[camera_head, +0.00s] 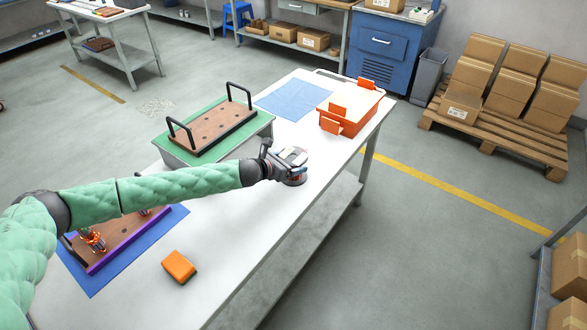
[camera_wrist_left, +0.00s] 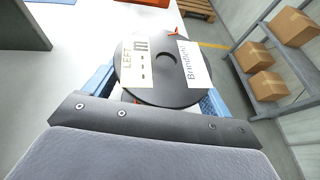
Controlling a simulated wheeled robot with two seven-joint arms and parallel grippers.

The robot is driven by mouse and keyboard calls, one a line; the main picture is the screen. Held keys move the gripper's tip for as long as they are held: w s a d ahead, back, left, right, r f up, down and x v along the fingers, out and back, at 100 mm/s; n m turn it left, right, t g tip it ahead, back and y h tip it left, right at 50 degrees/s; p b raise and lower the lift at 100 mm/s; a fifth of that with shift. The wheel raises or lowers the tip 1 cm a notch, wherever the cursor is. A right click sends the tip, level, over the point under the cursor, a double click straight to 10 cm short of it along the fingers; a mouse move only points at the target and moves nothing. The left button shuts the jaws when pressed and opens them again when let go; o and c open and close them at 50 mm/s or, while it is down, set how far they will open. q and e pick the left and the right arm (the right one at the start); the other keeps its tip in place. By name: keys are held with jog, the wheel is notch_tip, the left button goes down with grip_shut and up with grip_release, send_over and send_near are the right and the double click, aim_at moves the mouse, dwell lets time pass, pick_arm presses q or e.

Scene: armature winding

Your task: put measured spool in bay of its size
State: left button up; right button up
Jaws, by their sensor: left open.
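My left gripper (camera_head: 290,161) is over the white table, right of its middle, with the spool (camera_head: 294,181) at its fingers. In the left wrist view the spool (camera_wrist_left: 158,62) is a black disc with a centre hole. It bears two pale labels, one reading "LEFT" and the other partly readable handwriting-like print. The blue fingers of the open gripper (camera_wrist_left: 157,97) show on either side of it; I cannot tell whether they touch it. The orange rack (camera_head: 347,116) with upright tabs stands farther back on the table; its inner bays are hard to make out. My right gripper is not in view.
A brown board with black handles (camera_head: 212,125) sits on a green-topped block. Another board with purple edge (camera_head: 128,238) lies on a blue mat, partly behind my arm. An orange block (camera_head: 179,266) lies in front. A light-blue cloth (camera_head: 291,97) lies beside the rack.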

pick_arm(q)
jog(key=c, duration=1.8)
jog(key=shift+w+r, duration=0.1)
grip_shut()
jog(key=shift+r, duration=0.1)
